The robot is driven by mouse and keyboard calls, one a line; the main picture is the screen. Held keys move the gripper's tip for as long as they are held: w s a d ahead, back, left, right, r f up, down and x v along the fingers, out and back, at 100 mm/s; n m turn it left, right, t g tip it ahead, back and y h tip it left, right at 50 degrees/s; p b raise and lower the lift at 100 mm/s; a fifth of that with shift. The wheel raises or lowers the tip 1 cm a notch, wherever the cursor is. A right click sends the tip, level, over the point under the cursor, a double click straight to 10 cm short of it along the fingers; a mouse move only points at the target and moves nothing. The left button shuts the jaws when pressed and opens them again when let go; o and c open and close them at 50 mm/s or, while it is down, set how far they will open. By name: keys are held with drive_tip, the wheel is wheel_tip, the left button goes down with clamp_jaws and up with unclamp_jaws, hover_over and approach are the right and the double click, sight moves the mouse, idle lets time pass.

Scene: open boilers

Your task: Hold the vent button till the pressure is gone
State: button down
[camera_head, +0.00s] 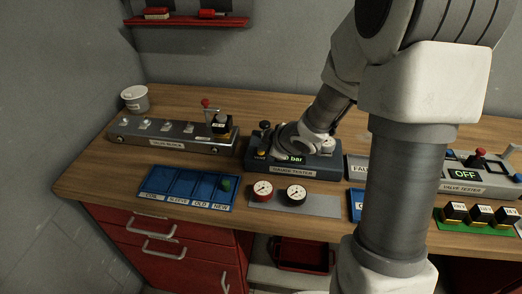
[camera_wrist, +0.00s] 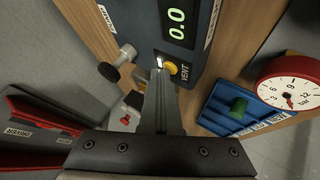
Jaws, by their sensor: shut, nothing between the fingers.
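The gauge tester (camera_head: 292,172) is a dark blue-grey box on the bench, with a lit green display partly hidden by my arm in the head view. In the wrist view the display (camera_wrist: 177,20) reads 0.0. The yellow vent button (camera_wrist: 171,69), marked VENT, sits below the display; it also shows in the head view (camera_head: 261,153). My gripper (camera_wrist: 159,65) is shut and empty, its fingertips at the left edge of the vent button. I cannot tell whether they touch or press it. In the head view the fingertips are hidden or too small to tell.
A dark knob (camera_head: 265,125) stands on the tester's left. A red gauge (camera_head: 262,190) and a black gauge (camera_head: 296,194) lie in front. A blue tray (camera_head: 183,188) holds a green piece. A long grey rack (camera_head: 170,136) is left; the valve tester (camera_head: 470,178), showing OFF, is right.

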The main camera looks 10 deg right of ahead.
sight(264, 155)
idle(0.4)
drive_tip(key=shift+r+p, duration=0.85)
drive_tip(key=shift+p, duration=0.05)
wheel_tip(264, 155, up, 5)
drive_tip(key=p, duration=0.5)
